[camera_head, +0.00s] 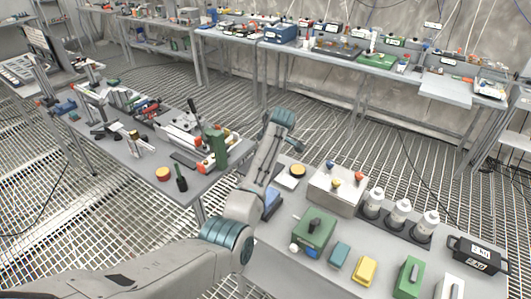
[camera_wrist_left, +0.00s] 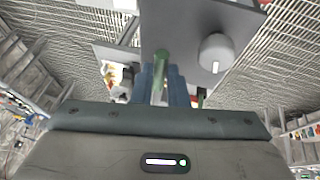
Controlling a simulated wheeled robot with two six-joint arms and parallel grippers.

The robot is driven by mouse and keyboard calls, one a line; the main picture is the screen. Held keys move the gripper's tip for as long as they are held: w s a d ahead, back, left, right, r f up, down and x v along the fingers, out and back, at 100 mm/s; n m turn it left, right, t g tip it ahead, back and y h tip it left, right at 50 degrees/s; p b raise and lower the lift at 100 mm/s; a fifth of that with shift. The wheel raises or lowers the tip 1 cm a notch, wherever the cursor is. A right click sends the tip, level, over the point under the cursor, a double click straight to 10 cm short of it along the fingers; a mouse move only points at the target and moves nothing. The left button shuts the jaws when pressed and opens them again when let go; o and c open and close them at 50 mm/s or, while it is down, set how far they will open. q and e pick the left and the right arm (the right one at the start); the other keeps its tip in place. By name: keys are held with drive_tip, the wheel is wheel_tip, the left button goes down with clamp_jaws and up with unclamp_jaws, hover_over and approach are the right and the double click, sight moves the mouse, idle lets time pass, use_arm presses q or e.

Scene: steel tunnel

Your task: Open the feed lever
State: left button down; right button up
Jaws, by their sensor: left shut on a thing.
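In the left wrist view, my left gripper (camera_wrist_left: 162,78) has its blue fingers closed around a slim green handle (camera_wrist_left: 160,60), which I take to be the feed lever. The handle stands up between the fingertips; its lower part and mount are hidden. In the head view, my left arm (camera_head: 262,170) reaches from the lower left to the gap between the two near tables; its fingertips and the held handle cannot be made out there. My right gripper is in neither view.
A grey knob (camera_wrist_left: 215,52) is right of the handle. The left table (camera_head: 205,183) holds a green upright (camera_head: 215,147) and tools. The right table (camera_head: 262,231) holds a green box (camera_head: 314,231), a white box (camera_head: 334,190), bottles and coloured blocks. Grating floor lies between.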

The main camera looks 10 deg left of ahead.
use_arm(q)
drive_tip(key=shift+r, duration=0.1)
drive_tip(key=c, duration=1.4)
unclamp_jaws()
drive_tip(key=shift+c, duration=0.2)
drive_tip(key=b+v, duration=0.4)
drive_tip(key=v, duration=0.6)
drive_tip(key=shift+r, duration=0.3)
drive_tip(key=shift+s+d+f, duration=0.1)
drive_tip(key=shift+s+d, duration=0.05)
drive_tip(key=shift+d, duration=0.05)
